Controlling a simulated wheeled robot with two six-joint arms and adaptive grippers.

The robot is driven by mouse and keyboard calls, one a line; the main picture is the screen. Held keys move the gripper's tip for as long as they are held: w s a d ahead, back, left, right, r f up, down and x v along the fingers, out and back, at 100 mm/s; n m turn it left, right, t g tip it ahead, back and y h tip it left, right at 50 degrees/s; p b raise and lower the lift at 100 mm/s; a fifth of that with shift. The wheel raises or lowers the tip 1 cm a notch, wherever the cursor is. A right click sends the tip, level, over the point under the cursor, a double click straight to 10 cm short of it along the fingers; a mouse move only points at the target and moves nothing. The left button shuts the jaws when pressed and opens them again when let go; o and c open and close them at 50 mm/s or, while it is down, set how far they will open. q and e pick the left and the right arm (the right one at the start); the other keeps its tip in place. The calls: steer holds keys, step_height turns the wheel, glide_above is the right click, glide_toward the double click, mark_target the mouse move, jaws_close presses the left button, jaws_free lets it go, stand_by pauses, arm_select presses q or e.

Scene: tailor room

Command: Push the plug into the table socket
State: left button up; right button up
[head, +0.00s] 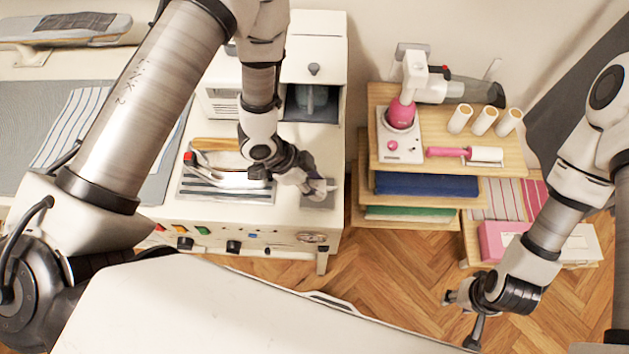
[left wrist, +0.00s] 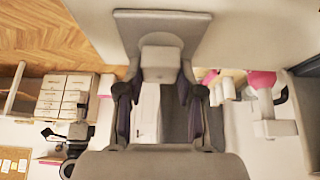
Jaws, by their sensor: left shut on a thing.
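The table socket (head: 320,201) is a grey square plate at the front right corner of the white worktable. It also shows in the left wrist view (left wrist: 133,24), behind the plug. The plug (left wrist: 161,61) is a pale grey block between my left fingertips, in front of the plate. My left gripper (head: 317,187) is shut on the plug, over the plate. I cannot tell whether the plug touches the plate; its prongs and the socket holes are hidden. My right gripper (head: 464,310) is empty with its fingers apart, over the floor at lower right.
Left of the socket is a striped tray (head: 226,190) with tools on the worktable. Colored buttons and knobs line its front face. A wooden shelf (head: 455,160) with spools and a pink-and-white device stands to the right. Wooden floor lies open between.

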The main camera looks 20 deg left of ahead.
stand_by(0.3)
arm_select(q)
steer(key=shift+f+b, duration=0.35)
steer(key=shift+f, duration=0.25)
steer(key=o, duration=1.1)
steer(key=shift+o, duration=0.2)
steer(key=shift+r, duration=0.1)
steer(key=v, duration=1.1)
steer(key=shift+a+r, duration=0.25)
steer(key=shift+r, duration=0.1)
steer(key=shift+s, duration=0.1)
